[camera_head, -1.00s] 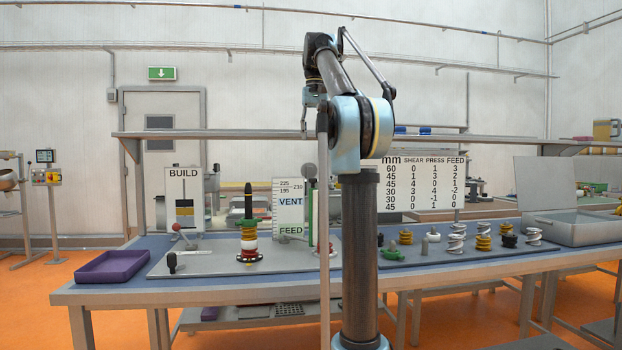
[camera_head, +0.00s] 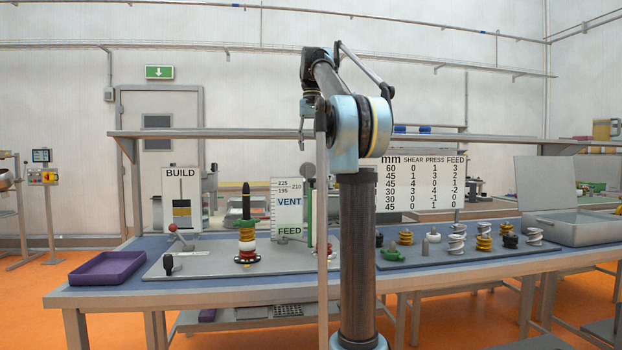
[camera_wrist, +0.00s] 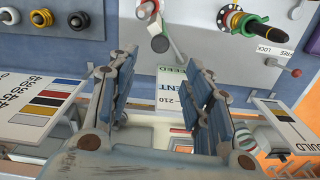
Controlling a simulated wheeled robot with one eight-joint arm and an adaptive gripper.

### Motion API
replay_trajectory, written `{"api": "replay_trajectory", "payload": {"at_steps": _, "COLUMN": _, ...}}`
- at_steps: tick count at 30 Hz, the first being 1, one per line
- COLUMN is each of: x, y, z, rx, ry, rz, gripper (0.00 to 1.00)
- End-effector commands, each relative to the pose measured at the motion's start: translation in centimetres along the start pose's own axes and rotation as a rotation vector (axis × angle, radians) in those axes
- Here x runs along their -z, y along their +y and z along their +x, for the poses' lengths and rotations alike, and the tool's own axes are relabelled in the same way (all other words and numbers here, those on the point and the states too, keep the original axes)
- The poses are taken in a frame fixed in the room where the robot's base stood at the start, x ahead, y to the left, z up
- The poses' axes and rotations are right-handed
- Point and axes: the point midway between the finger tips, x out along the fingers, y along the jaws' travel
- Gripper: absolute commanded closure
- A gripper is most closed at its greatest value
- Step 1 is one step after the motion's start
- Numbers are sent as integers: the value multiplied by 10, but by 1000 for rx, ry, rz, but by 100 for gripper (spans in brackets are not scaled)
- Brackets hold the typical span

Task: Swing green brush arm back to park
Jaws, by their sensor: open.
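My gripper (camera_wrist: 163,110) is open and empty, its two blue-padded fingers apart in the wrist view. In the head view, it hangs small at the end of my raised arm (camera_head: 304,130). A narrow green upright part (camera_head: 312,203), probably the green brush arm, stands just right of the VENT/FEED board and is largely hidden behind my arm. In the wrist view, a metal lever with a round dark knob (camera_wrist: 160,43) lies beyond the fingertips; I cannot tell whether it belongs to the brush arm. A stack of coloured rings (camera_head: 246,243) stands on the grey plate.
The VENT/FEED board (camera_head: 287,208) and BUILD board (camera_head: 182,205) stand at the plate's back. A purple tray (camera_head: 107,268) is at left. Several springs and fittings sit on the right-hand plate, before a grey open case (camera_head: 572,228). A shelf (camera_head: 240,133) spans behind.

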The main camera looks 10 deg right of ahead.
Motion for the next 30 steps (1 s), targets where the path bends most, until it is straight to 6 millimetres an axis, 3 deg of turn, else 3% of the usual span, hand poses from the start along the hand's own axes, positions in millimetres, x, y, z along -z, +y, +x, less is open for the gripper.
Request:
{"api": "replay_trajectory", "payload": {"at_steps": 18, "x": 0, "y": 0, "z": 92, "rx": 0, "ry": 0, "rz": 0, "gripper": 54}}
{"api": "replay_trajectory", "payload": {"at_steps": 30, "x": 0, "y": 0, "z": 110, "rx": 0, "ry": 0, "rz": 0, "gripper": 54}}
